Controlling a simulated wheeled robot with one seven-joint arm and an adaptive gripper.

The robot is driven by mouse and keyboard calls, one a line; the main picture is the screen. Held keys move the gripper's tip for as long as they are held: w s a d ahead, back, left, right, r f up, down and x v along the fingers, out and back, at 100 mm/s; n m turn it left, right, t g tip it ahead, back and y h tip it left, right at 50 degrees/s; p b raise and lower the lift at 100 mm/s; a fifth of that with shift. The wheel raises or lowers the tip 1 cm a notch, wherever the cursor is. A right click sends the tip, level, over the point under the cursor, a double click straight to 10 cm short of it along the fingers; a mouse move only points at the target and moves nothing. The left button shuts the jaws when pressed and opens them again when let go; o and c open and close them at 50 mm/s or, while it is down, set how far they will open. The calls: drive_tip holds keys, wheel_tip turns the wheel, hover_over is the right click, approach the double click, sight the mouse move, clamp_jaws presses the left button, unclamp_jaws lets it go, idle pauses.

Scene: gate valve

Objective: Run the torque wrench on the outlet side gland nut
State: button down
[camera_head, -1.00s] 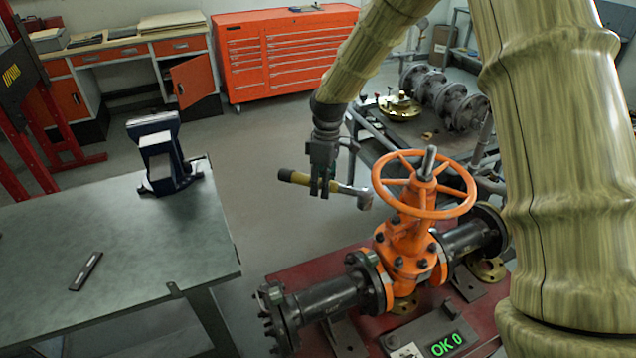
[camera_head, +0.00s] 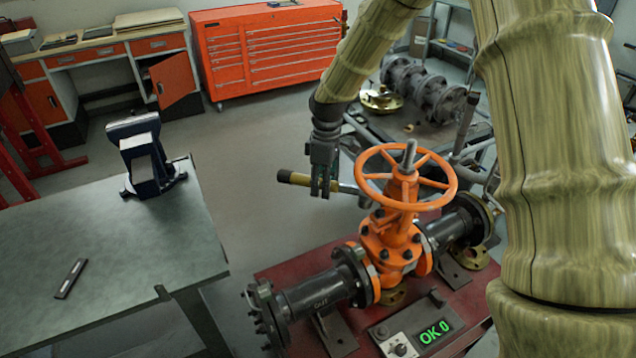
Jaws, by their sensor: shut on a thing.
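My gripper (camera_head: 321,186) is shut on the torque wrench (camera_head: 296,179), which has a yellow and black handle. The wrench lies roughly level in the air. The gate valve has an orange body (camera_head: 386,240) with dark bolts and dark pipe stubs to either side, and stands on a red base. The gland nuts are too small to tell apart under the handwheel, so I cannot tell whether the wrench touches one. A box with a green display (camera_head: 435,330) reads "OK 0" in front of the valve.
A grey workbench (camera_head: 90,260) with a blue vise (camera_head: 148,160) and a small flat dark bar (camera_head: 70,278) stands at left. An orange tool chest (camera_head: 265,55) stands at the back. Dark flanged parts (camera_head: 425,90) lie on a bench behind the valve. Open floor lies between the workbench and the valve.

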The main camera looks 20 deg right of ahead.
sight(338, 183)
drive_tip(key=shift+s+d+p, duration=0.2)
drive_tip(key=shift+s+d, duration=0.35)
drive_tip(key=shift+d, duration=0.15)
drive_tip(key=shift+s+d+p, duration=0.2)
drive_tip(key=shift+s+d, duration=0.3)
drive_tip(key=shift+d, duration=0.2)
drive_tip(key=shift+s+d, duration=0.25)
drive_tip(key=shift+f, duration=1)
idle(0.5)
drive_tip(key=shift+s+f, duration=0.1)
drive_tip(key=shift+f, duration=0.25)
idle(1.3)
drive_tip(key=shift+r+p, duration=0.15)
drive_tip(key=shift+p, duration=0.3)
drive_tip(key=shift+r+p, duration=0.95)
drive_tip(key=shift+r, duration=0.55)
